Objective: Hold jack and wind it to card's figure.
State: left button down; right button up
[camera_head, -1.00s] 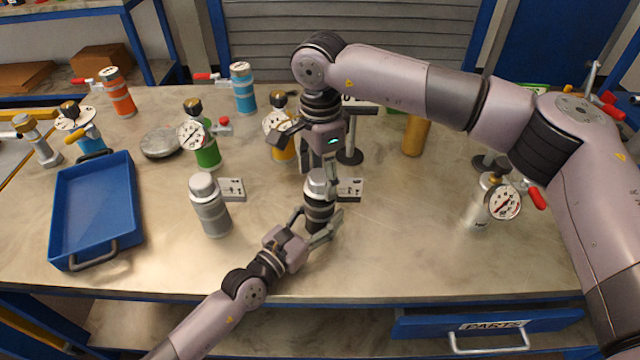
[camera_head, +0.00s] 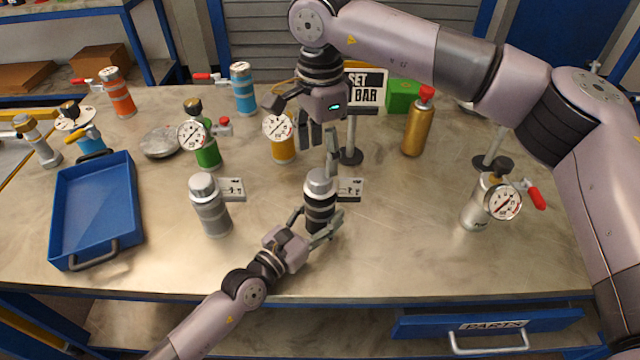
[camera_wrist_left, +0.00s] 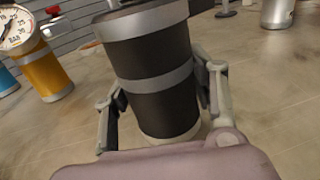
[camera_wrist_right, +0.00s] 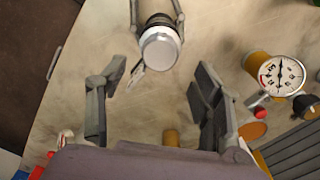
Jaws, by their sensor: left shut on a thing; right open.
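The jack, a black cylinder with silver bands and a silver cap (camera_head: 319,207), stands upright on the bench. My left gripper (camera_head: 312,228) is shut around its body; its fingers also flank the black body in the left wrist view (camera_wrist_left: 155,85). My right gripper (camera_head: 322,146) is open and empty above and behind the cap, its fingers pointing down. In the right wrist view the cap (camera_wrist_right: 160,48) lies beyond the open fingers. A sign card (camera_head: 366,84) reads "SET" and "BAR"; its figure is partly hidden by my right gripper.
A grey cylinder (camera_head: 210,205) stands left of the jack. Behind are green (camera_head: 207,152) and yellow (camera_head: 283,148) gauge vessels and a gold bottle (camera_head: 418,122). A silver gauge vessel (camera_head: 476,208) stands right, a blue tray (camera_head: 66,207) left. The bench front right is clear.

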aim_at(320, 176)
notch_tip(320, 176, up, 12)
dwell(0.5)
dwell(0.4)
pick_arm(q)
jog(key=c, duration=0.6)
grip_release()
jog(key=v, duration=1.2)
jog(key=shift+s, duration=0.15)
